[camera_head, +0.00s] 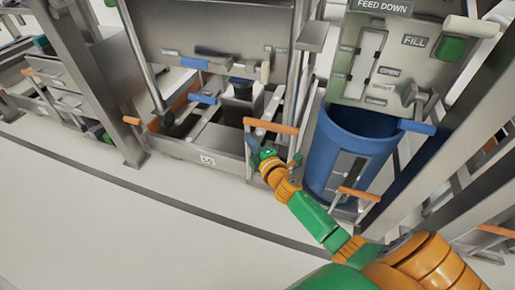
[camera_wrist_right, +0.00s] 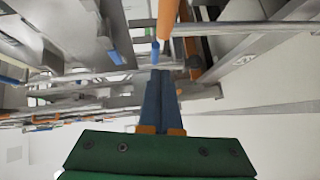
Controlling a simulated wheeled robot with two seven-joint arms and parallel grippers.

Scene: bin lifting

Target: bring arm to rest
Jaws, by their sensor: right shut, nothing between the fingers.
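My right arm (camera_head: 315,213), green and orange, reaches in from the lower right of the head view. Its gripper (camera_head: 253,146) is beside the lower machine frame, just below and left of an orange bar handle (camera_head: 271,126). In the right wrist view the two blue fingers (camera_wrist_right: 160,75) lie together, shut and empty. An orange bar (camera_wrist_right: 168,20) shows beyond the fingertips there; I cannot tell whether they touch it. My left gripper is in neither view.
A blue bin (camera_head: 335,155) stands under the feed panel (camera_head: 385,60), right of my gripper, with an orange handle (camera_head: 358,194) in front. Metal posts and frames (camera_head: 95,80) surround the machine. The pale floor (camera_head: 130,225) at the lower left is clear.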

